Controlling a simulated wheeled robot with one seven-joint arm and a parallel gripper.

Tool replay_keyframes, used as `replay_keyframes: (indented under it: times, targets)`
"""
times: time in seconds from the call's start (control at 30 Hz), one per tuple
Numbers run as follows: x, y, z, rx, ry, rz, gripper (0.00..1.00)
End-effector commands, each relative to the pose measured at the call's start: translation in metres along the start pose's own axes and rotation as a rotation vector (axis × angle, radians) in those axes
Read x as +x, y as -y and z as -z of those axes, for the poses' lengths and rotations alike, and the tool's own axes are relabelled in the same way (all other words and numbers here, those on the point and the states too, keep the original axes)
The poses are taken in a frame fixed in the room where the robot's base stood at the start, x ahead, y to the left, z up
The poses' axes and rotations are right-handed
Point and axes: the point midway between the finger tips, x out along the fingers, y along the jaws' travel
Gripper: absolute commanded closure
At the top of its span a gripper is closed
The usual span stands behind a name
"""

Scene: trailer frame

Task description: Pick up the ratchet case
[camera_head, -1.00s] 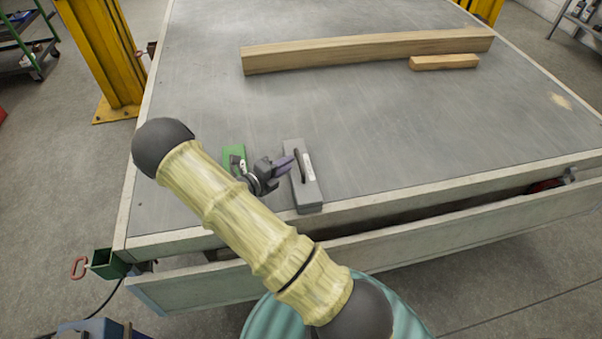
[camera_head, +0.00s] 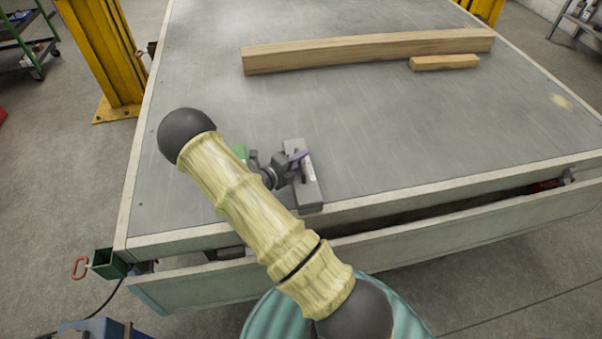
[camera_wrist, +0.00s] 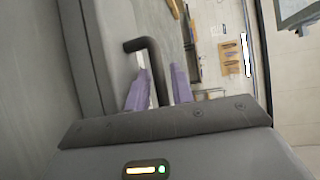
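The ratchet case (camera_head: 309,193) is a grey box with a pale label, lying near the front edge of the grey trailer deck (camera_head: 400,130). In the wrist view, the case (camera_wrist: 92,45) fills the left side, and its dark bent handle (camera_wrist: 153,60) stands out from it. My gripper (camera_head: 299,160) is at the case and covers part of it in the head view. In the wrist view, the purple fingers of my gripper (camera_wrist: 160,84) are apart, one on each side of the handle. Whether either finger touches the handle is unclear.
A long wooden beam (camera_head: 365,50) and a short wooden block (camera_head: 444,62) lie farther back. The deck between them and the case is clear. A yellow post (camera_head: 104,55) stands at the left.

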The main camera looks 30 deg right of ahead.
Motion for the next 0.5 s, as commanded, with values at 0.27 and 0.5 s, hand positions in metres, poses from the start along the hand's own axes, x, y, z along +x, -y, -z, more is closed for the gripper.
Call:
replay_keyframes:
  times: [0.27, 0.5]
  targets:
    - [-0.0002, 0.0001, -0.0001, 0.001, 0.0, 0.0, 0.77]
    - [-0.0003, 0.0001, -0.0001, 0.001, 0.0, 0.0, 1.0]
